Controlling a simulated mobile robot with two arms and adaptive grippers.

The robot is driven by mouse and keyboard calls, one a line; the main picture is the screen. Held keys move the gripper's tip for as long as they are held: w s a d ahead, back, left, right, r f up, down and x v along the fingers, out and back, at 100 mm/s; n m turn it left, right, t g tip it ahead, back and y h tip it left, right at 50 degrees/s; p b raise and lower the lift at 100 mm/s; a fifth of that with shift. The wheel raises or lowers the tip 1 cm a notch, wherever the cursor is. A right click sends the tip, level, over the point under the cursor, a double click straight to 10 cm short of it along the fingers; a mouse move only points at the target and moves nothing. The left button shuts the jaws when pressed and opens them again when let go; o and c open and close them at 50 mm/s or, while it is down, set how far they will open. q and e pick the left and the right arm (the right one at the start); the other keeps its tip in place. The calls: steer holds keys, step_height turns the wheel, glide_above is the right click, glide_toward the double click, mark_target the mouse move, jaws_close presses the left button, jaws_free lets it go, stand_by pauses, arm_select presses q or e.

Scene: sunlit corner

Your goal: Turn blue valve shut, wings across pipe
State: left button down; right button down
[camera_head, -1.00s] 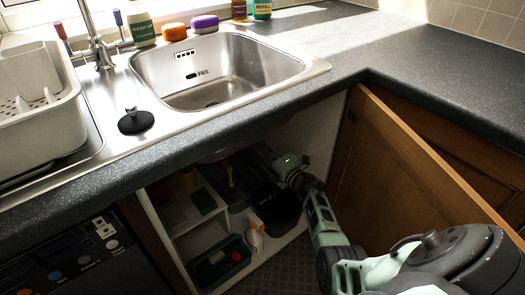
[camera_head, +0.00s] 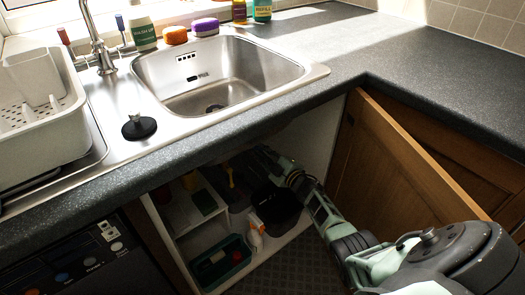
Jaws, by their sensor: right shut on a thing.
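My right gripper (camera_head: 262,153) reaches into the dark cupboard under the sink, at the upper back, just below the counter edge. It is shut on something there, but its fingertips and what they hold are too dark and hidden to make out. I cannot pick out the blue valve, its wings or the pipe, so I cannot tell how the wings lie. My left gripper is not in view.
The open wooden door (camera_head: 395,160) stands close to the right of my arm. A black bin (camera_head: 275,208), a white spray bottle (camera_head: 254,236) and a green caddy (camera_head: 222,262) stand below. The steel sink (camera_head: 285,75) and counter (camera_head: 375,55) lie above.

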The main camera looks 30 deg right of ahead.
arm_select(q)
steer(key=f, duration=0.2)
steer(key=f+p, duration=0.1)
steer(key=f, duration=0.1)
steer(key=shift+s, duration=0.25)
arm_select(e)
steer(key=m, duration=1)
steer(key=shift+f, duration=0.1)
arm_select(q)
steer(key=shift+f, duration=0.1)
arm_select(e)
steer(key=c, duration=1.7)
jaws_free()
steer(key=s, duration=0.8)
steer(key=s+d, duration=0.1)
steer(key=s, duration=0.3)
steer(key=shift+a, duration=0.15)
